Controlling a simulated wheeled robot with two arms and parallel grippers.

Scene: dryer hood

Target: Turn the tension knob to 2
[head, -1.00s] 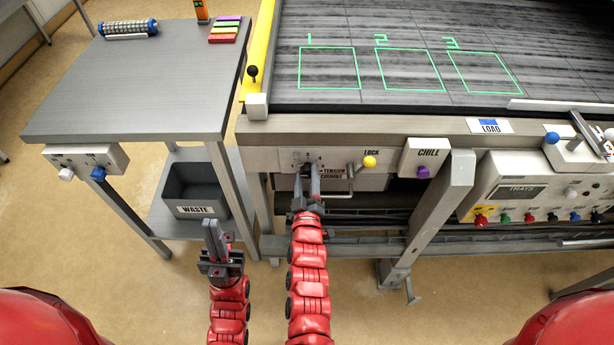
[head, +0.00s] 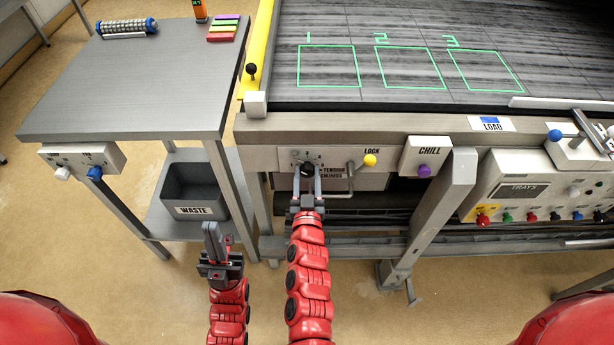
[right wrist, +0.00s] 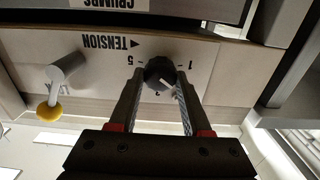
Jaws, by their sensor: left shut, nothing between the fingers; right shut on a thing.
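The black tension knob (head: 307,170) is on the light panel at the front of the machine. In the right wrist view, the knob (right wrist: 160,73) sits between the fingertips, with "TENSION" printed upside down beside it. The marks 5 and 1 show on either side of it; other scale marks are partly hidden. A pale mark shows on the knob's face, but I cannot tell which number it points to. My right gripper (head: 307,176) is shut on the knob, one finger on each side. My left gripper (head: 211,232) is shut and empty, low and to the left, apart from the machine.
A yellow-tipped LOCK lever (head: 369,160) is just right of the knob. The CHILL box (head: 425,155) and a slanted metal leg (head: 444,200) stand further right. A WASTE bin (head: 192,187) is on the shelf at left, under the side table (head: 140,85).

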